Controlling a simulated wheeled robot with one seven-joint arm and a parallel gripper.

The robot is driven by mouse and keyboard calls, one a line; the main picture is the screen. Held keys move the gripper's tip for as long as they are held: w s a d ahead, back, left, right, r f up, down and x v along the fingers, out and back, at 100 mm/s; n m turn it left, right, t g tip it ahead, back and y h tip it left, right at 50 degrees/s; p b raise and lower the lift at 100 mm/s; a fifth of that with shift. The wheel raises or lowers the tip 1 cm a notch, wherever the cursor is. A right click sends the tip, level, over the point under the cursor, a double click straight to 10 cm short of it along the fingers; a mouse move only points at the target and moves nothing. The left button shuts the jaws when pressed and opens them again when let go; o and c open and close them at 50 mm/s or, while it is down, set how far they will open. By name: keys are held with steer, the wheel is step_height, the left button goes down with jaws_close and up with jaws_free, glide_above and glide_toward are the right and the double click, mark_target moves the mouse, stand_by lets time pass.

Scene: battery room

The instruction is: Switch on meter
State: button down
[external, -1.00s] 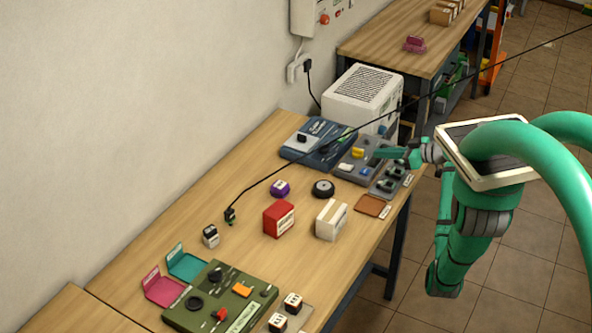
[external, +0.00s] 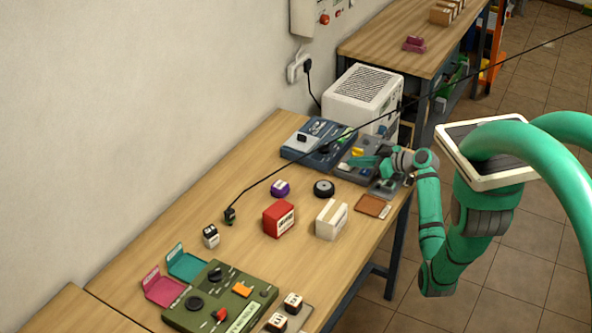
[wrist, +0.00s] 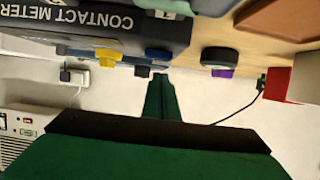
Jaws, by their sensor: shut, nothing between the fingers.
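The contact meter (external: 344,175) is a dark grey box at the far right end of the bench. It also shows upside down, with its printed name, in the wrist view (wrist: 105,22). A yellow part (wrist: 108,57) and blue parts stick out from its top face. My gripper (wrist: 160,76) is shut and empty, its green fingertips right by a dark blue part (wrist: 153,55); I cannot tell whether they touch.
A blue device (external: 312,150) lies left of the meter, and a white vented unit (external: 362,98) stands behind. A black wheel (external: 324,188), a red box (external: 279,220) and a white carton (external: 331,220) stand nearer. A black cable (external: 262,181) runs across the bench.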

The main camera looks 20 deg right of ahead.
steer(key=shift+d+f, duration=0.1)
steer(key=shift+f, duration=0.3)
steer(key=shift+f, duration=0.1)
steer(key=shift+s+f, duration=0.15)
steer(key=shift+f, duration=0.2)
steer(key=shift+r, duration=0.1)
steer(key=shift+r, duration=0.8)
steer(key=shift+r, duration=0.1)
